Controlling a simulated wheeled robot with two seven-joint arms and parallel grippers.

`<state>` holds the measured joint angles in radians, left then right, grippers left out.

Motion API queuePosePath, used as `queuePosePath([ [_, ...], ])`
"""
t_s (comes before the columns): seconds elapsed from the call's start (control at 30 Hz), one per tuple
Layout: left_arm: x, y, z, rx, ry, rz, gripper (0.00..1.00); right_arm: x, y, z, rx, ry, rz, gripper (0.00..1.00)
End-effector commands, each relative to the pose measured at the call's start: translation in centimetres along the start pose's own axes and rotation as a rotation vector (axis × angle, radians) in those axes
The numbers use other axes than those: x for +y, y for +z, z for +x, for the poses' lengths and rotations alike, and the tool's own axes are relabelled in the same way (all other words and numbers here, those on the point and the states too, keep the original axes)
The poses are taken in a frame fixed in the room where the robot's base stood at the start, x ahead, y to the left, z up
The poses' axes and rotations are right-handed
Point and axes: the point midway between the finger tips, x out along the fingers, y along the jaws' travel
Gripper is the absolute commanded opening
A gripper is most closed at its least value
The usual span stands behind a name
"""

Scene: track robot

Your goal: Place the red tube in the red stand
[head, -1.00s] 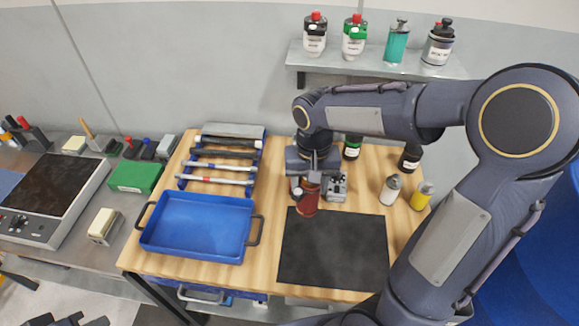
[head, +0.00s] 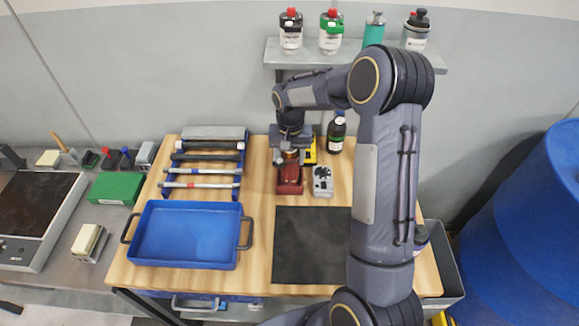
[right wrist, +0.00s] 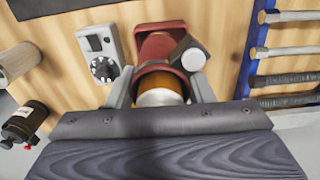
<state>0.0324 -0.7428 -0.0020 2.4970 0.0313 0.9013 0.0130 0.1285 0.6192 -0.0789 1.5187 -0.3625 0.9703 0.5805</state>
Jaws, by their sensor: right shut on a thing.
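My right gripper (head: 290,156) points down over the red stand (head: 290,181) on the wooden table. In the right wrist view its fingers (right wrist: 162,92) are shut on the tube (right wrist: 160,84), which shows an amber band and a pale end. A red rim curves around the tube's far side, against the red stand (right wrist: 158,44). A grey knob (right wrist: 192,57) sits beside that rim. The tube is lined up with the stand; I cannot tell how deep it sits, as the gripper hides much of it. My left gripper is not in view.
A small grey device with a dial (head: 323,181) stands close right of the stand. A yellow-black object (head: 310,151) and a dark bottle (head: 336,132) are behind. A rack of tools (head: 204,171) and blue tray (head: 186,236) are left. The black mat (head: 305,245) is clear.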

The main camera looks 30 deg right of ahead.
Motion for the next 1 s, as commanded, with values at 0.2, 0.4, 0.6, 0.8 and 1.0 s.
queuePosePath([
  [0.2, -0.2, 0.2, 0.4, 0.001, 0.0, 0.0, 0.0, -0.2, -1.0, 1.1, 0.001, -0.001, 0.0, 0.21],
  [0.4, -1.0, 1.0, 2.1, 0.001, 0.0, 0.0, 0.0, -0.2, -1.3, 4.3, 0.0, 0.001, -0.001, 0.21],
  [0.6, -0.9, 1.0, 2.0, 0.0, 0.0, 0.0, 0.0, -0.3, -1.4, 4.5, 0.002, 0.0, -0.001, 0.21],
  [0.8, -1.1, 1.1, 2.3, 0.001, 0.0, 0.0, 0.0, -0.3, -1.3, 4.8, 0.002, 0.0, -0.001, 0.21],
  [1.0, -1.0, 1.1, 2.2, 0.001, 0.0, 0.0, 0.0, -0.3, -1.3, 4.8, 0.0, 0.0, -0.001, 0.67],
])
